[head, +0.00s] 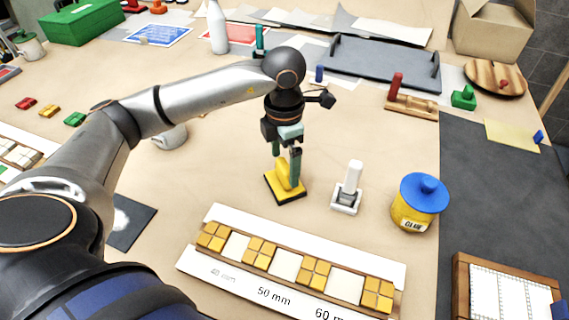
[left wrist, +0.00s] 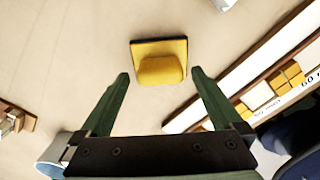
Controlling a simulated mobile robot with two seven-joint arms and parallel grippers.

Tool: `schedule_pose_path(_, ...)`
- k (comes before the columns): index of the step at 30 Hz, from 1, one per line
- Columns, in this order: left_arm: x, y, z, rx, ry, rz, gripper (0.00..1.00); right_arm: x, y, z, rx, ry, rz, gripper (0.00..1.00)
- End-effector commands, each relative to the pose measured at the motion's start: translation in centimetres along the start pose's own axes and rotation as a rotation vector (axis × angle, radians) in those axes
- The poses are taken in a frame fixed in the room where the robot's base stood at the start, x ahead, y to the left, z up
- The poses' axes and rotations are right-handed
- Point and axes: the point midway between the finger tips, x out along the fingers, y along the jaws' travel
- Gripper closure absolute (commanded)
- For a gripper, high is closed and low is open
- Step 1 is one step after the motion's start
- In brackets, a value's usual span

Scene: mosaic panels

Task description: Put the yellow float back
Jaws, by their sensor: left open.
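The yellow float (head: 283,182) lies on the table in the middle of the head view, a yellow block with a rounded handle on a dark base. My left gripper (head: 286,163) points down at it from above, its fingers open around the handle region. In the left wrist view the float (left wrist: 161,61) sits ahead of and between the two open fingertips (left wrist: 160,75), with gaps on both sides. I cannot tell whether the fingers touch it. My right gripper is out of view.
A white-handled tool (head: 348,190) and a blue-lidded glue pot (head: 415,213) stand to the right. A strip with yellow tiles (head: 290,262) lies in front. A dark tile (head: 130,226) lies at left, a grey tray (head: 383,63) behind. The table right of the float is partly clear.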

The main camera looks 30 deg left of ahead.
Motion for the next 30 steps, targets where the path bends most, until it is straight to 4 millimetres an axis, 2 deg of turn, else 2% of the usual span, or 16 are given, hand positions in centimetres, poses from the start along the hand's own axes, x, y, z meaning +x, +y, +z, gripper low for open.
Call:
schedule_pose_path(6,-5.0,0.0,0.1,0.001,-0.006,0.003,0.00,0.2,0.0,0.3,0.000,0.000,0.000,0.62)
schedule_pose_path(12,-9.0,0.0,0.1,0.002,-0.004,0.003,0.00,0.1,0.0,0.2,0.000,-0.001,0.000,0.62)
schedule_pose_path(18,-10.4,0.0,0.0,0.000,-0.001,0.002,0.00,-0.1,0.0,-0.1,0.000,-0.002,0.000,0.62)
schedule_pose_path(30,-10.5,0.0,0.0,0.001,0.000,0.000,0.00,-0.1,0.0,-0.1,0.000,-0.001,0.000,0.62)
